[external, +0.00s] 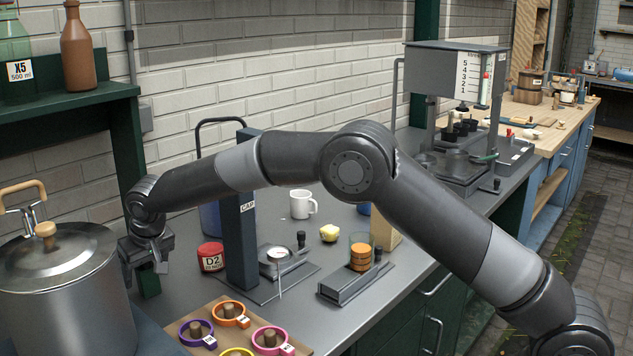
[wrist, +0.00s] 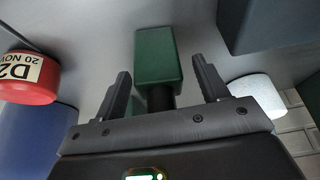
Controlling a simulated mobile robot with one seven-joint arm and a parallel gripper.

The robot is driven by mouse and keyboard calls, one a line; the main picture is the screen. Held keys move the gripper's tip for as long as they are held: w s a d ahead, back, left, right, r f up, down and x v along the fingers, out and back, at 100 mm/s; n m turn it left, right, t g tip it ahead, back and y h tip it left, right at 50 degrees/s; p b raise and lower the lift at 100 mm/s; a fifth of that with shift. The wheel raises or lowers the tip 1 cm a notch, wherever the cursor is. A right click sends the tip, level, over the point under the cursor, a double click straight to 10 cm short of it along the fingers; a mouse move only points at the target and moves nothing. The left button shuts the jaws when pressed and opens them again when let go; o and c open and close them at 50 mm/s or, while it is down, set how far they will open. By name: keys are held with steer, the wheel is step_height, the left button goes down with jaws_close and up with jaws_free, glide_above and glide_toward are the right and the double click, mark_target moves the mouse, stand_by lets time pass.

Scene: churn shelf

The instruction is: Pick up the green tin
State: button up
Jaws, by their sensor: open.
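The green tin (wrist: 157,55) is a dark green block-shaped container with a narrow black part at its near end, in the middle of the wrist view. My gripper (wrist: 161,72) is open, with one finger on each side of the tin's line. The black part lies between the fingers, and I see no finger touching the tin. In the external view my gripper (external: 146,262) points down at the left, beside the large pot. I cannot make out the tin for certain in that view.
A red D2 tin (external: 210,257) stands right of my gripper; it also shows in the wrist view (wrist: 28,78). The dark CAP post (external: 240,225), a white mug (external: 301,205) and a steel pot (external: 65,300) stand around. Colored rings (external: 231,314) lie in front.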

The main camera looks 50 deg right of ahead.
steer(key=shift+c, duration=0.6)
steer(key=c, duration=1.1)
steer(key=shift+o, duration=0.2)
steer(key=shift+r, duration=0.1)
